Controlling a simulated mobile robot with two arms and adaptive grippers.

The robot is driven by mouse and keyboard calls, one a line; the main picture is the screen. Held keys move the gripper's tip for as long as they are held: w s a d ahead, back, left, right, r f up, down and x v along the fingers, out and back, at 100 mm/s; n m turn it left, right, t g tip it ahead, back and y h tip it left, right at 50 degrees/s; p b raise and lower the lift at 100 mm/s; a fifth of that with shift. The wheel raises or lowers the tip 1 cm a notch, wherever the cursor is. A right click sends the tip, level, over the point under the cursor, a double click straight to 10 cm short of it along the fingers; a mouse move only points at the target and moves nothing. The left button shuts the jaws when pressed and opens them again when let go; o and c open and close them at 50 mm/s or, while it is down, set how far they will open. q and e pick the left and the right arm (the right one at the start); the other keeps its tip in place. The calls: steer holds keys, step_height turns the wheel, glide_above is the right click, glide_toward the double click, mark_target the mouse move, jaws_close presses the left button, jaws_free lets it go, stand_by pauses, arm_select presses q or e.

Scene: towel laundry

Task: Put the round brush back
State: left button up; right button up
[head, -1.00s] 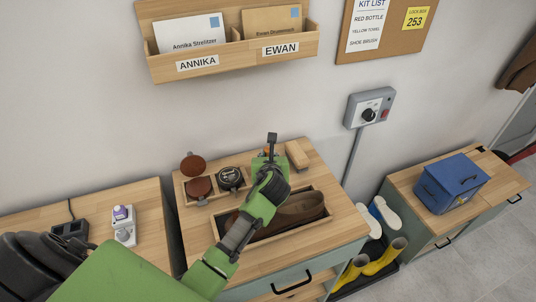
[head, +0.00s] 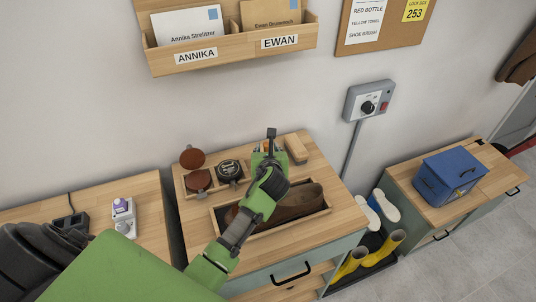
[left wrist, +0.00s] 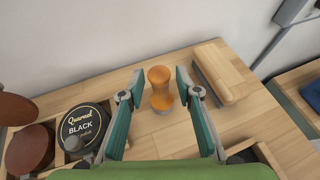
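The round brush (left wrist: 160,88) stands upright on the wooden cabinet top, with an orange-brown waisted handle. In the left wrist view it is between the two fingers of my left gripper (left wrist: 159,80), with a gap on each side. The gripper is open and holds nothing. In the head view my left gripper (head: 270,142) is over the back of the middle cabinet and hides most of the brush; a little orange shows beside it. My right gripper is not in view.
A wooden block brush (head: 296,148) lies right of the gripper. A compartment tray holds a black polish tin (head: 229,171) and a brown round item (head: 198,181). A brown shoe (head: 300,203) lies in a wooden tray in front. The wall (head: 260,105) is close behind.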

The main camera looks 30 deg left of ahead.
arm_select(q)
steer(key=b+v, duration=0.1)
steer(key=v, duration=1)
steer(key=shift+s+d, duration=0.2)
steer(key=shift+s, duration=0.1)
steer(key=shift+r, duration=0.1)
